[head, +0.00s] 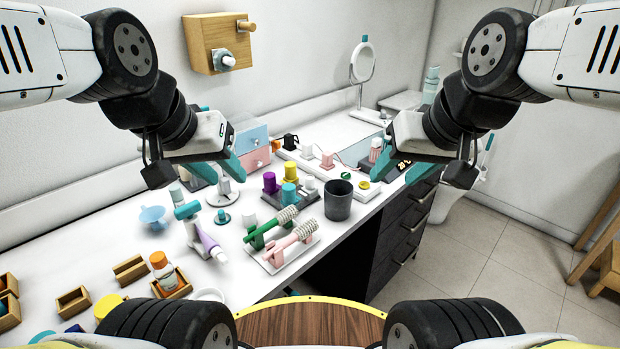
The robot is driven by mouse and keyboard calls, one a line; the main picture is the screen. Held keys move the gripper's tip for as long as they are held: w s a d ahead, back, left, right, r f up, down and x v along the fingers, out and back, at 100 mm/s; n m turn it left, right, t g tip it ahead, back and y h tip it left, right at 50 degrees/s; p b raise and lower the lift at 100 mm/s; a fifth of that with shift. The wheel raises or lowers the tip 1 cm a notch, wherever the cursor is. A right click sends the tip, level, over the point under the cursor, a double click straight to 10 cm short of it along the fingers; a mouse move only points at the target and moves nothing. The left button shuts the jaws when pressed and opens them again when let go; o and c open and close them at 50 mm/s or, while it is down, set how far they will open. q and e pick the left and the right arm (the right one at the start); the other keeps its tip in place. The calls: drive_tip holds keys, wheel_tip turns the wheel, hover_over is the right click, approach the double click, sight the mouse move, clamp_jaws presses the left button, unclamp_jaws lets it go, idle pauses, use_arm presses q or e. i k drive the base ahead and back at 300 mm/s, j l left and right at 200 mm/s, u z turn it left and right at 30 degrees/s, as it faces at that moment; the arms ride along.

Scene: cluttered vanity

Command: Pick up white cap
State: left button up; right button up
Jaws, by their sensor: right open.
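A small white cap (309,185) stands on a dark grey tray (304,198), next to a yellow cap (291,170), a purple cap (269,182) and a teal cap (289,193). It is the likeliest white cap, though other small white pieces stand nearby. My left gripper (222,173) is above the table to the left of the tray, its teal fingers apart and nothing seen between them. My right gripper (401,173) is open and empty to the right of the tray, near the table's right edge. Neither gripper touches the white cap.
A dark cup (338,200) stands just right of the tray. Hairbrushes on a white stand (285,253) are in front of it. A lavender tube (211,243), an orange-capped bottle (162,270) and wooden boxes (73,302) crowd the left. A round mirror (362,63) stands behind.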

sight(248, 213)
drive_tip(key=l+u, duration=0.25)
drive_tip(key=u, duration=0.2)
drive_tip(key=l+u, duration=0.25)
drive_tip(key=u, duration=0.2)
